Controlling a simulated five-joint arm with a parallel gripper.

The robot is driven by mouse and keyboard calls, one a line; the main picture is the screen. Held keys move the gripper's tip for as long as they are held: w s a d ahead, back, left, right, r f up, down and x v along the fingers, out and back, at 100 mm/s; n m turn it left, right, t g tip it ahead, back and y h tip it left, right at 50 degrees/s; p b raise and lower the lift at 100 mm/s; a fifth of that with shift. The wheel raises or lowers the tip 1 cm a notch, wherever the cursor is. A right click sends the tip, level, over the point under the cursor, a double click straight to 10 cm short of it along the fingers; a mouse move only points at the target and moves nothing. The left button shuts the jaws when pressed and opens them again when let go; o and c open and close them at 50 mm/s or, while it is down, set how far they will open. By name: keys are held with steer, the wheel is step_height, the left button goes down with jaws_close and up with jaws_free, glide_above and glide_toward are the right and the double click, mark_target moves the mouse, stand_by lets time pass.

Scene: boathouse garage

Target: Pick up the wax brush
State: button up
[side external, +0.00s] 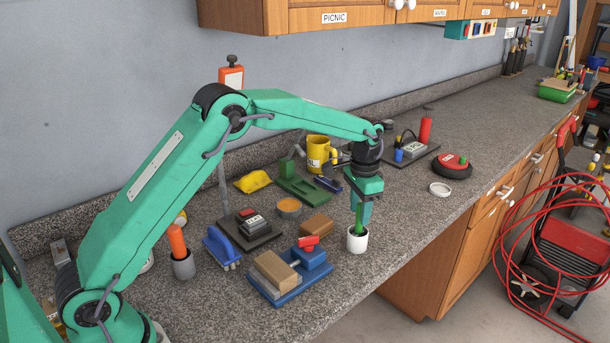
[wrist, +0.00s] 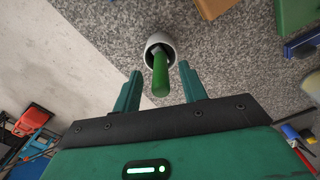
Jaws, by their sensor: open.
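A green handle (side external: 358,222) stands in a small white cup (side external: 357,240) near the counter's front edge; it looks like the wax brush, with its lower end hidden in the cup. In the wrist view, the green handle (wrist: 160,75) points toward me from the white cup (wrist: 157,42). My gripper (side external: 365,207) points down over the cup. In the wrist view, my gripper's (wrist: 160,72) two fingers stand apart on either side of the handle, with gaps visible at both sides. Nothing is held.
A white ring (side external: 440,189) and a red-black disc (side external: 452,168) lie right. The counter's front edge is close.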

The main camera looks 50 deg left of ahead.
mark_target(357, 232)
steer(key=shift+f, duration=1.8)
jaws_close()
